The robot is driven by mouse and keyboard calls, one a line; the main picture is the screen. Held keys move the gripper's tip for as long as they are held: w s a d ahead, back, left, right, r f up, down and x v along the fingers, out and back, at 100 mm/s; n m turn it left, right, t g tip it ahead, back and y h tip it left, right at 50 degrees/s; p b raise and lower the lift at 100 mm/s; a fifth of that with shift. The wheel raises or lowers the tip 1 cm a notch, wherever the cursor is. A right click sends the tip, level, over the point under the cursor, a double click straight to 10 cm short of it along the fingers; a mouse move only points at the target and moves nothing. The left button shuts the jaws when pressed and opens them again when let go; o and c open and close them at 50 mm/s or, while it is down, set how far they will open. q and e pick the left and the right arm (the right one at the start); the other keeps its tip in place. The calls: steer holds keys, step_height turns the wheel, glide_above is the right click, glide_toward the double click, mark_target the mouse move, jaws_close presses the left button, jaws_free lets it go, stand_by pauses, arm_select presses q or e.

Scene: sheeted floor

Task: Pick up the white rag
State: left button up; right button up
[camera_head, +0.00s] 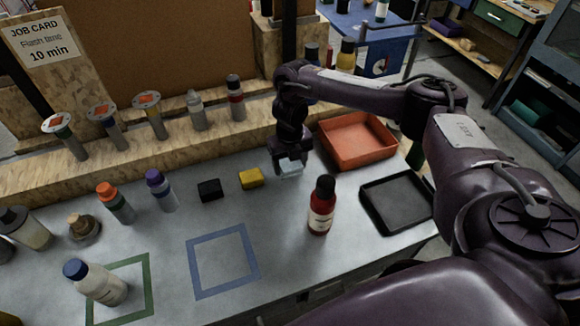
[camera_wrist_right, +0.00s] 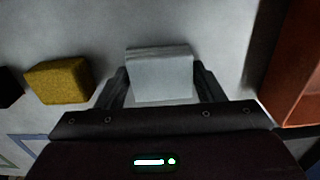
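The white rag (camera_wrist_right: 160,76) is a small pale folded block on the grey bench top. In the right wrist view it lies between the two fingers of my right gripper (camera_wrist_right: 162,86). The fingers are spread, one on each side, with thin gaps beside the rag. In the head view my right gripper (camera_head: 289,165) points down over the rag (camera_head: 290,170), which its fingers partly hide. My left gripper is not in view.
A yellow block (camera_head: 251,178) and a black block (camera_head: 210,190) lie left of the rag. A red bottle (camera_head: 320,215) stands in front. The blue-outlined square (camera_head: 193,265) is empty.

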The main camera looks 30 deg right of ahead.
steer(key=shift+c, duration=1)
steer(key=shift+r, duration=0.1)
